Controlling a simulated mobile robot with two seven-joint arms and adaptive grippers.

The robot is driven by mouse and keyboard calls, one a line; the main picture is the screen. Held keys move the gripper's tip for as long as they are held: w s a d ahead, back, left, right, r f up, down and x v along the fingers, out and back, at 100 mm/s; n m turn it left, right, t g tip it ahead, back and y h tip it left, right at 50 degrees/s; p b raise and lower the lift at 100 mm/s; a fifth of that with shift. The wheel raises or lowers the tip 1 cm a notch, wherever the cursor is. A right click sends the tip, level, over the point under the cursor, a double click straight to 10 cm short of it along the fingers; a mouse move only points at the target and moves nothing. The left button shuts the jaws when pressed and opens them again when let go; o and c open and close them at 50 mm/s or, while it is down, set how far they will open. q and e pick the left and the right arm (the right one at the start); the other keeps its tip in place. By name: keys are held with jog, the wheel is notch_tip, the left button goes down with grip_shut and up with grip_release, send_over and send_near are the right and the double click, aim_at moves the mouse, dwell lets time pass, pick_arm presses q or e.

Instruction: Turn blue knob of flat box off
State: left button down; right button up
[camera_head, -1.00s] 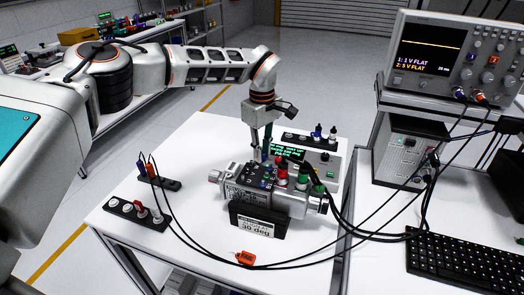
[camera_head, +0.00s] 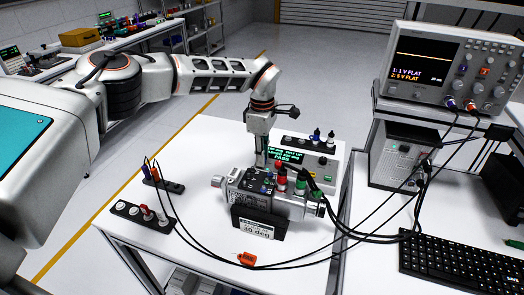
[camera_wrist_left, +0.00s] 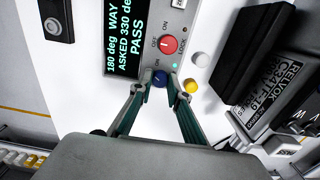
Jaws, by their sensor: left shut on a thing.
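The flat box (camera_head: 330,165) lies at the back of the white table, behind the silver motor unit. In the left wrist view its panel (camera_wrist_left: 191,14) has a dark screen (camera_wrist_left: 126,35) reading PASS in green. A red knob (camera_wrist_left: 168,44) sits between OFF and ON marks. The blue knob (camera_wrist_left: 160,81) sits below it, with its pointer direction unclear. My left gripper (camera_head: 260,161) reaches down at the box. Its fingertips (camera_wrist_left: 161,88) are shut on the blue knob, one on each side. The blue knob is hidden in the head view. My right gripper is not in view.
The motor unit (camera_head: 265,193) with red and green plugs stands close in front of the gripper. Cables run to the oscilloscope (camera_head: 440,62) at right. Terminal strips (camera_head: 142,214) lie at left, an orange tag (camera_head: 246,259) in front.

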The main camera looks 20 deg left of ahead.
pick_arm(q)
jog(key=n+p, duration=0.1)
jog(key=n, duration=0.2)
jog(key=shift+n, duration=0.3)
jog(key=shift+n+p, duration=0.45)
jog(key=shift+n, duration=0.95)
jog(key=c, duration=1.9)
grip_release()
notch_tip(320, 180, up, 12)
